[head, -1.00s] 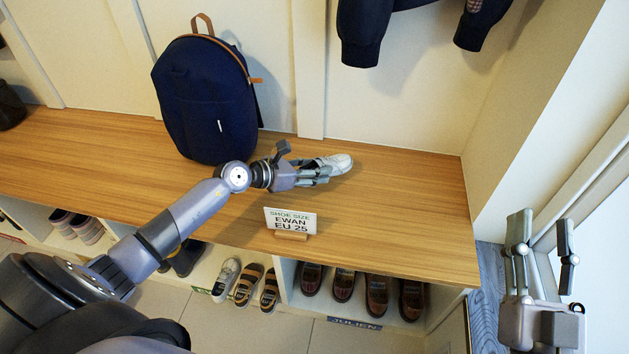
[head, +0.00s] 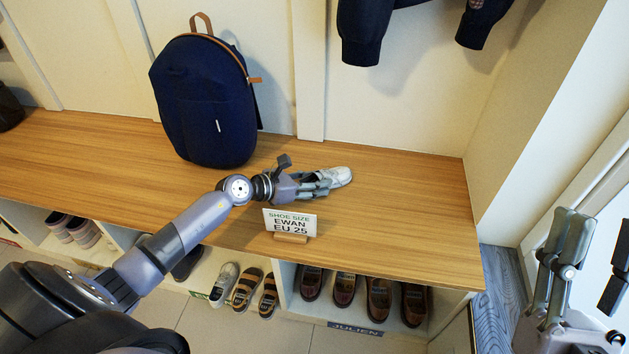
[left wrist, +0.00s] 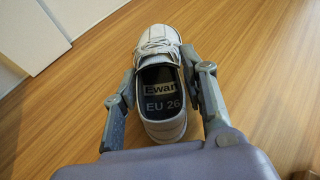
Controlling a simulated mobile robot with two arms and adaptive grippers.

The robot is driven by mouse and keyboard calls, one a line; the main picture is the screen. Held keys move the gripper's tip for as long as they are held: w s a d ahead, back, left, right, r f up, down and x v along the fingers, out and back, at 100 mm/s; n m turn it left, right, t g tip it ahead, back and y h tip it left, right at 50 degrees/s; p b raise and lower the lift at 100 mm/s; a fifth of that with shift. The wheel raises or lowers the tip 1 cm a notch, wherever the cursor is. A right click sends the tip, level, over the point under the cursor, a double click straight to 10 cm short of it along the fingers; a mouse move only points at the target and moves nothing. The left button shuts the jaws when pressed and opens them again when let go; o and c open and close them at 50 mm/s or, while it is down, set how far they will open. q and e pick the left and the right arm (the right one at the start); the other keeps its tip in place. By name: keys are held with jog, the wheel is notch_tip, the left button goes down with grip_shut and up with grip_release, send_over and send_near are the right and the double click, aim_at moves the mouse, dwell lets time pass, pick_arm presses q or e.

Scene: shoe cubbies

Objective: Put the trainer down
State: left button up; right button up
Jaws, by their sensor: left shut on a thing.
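A white lace-up trainer (head: 336,177) is at the bench top, right of the backpack. My left gripper (head: 318,185) is shut on its heel end, one finger on each side. In the left wrist view the trainer (left wrist: 158,45) points away, and its insole reads "Ewan EU 26". The left gripper's fingers (left wrist: 166,92) press against its sides. The trainer looks level and close to the wood; I cannot tell whether its sole touches. My right gripper (head: 598,240) is open and empty at the far right, away from the bench.
A wooden bench (head: 400,215) has free room right of the trainer. A sign (head: 290,222) reading "Shoe size Ewan EU 25" stands at the front edge. A navy backpack (head: 205,105) stands behind left. Cubbies below hold several shoes (head: 345,287). A dark jacket (head: 365,30) hangs above.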

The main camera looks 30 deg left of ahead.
pick_arm(q)
jog(key=o, duration=1.2)
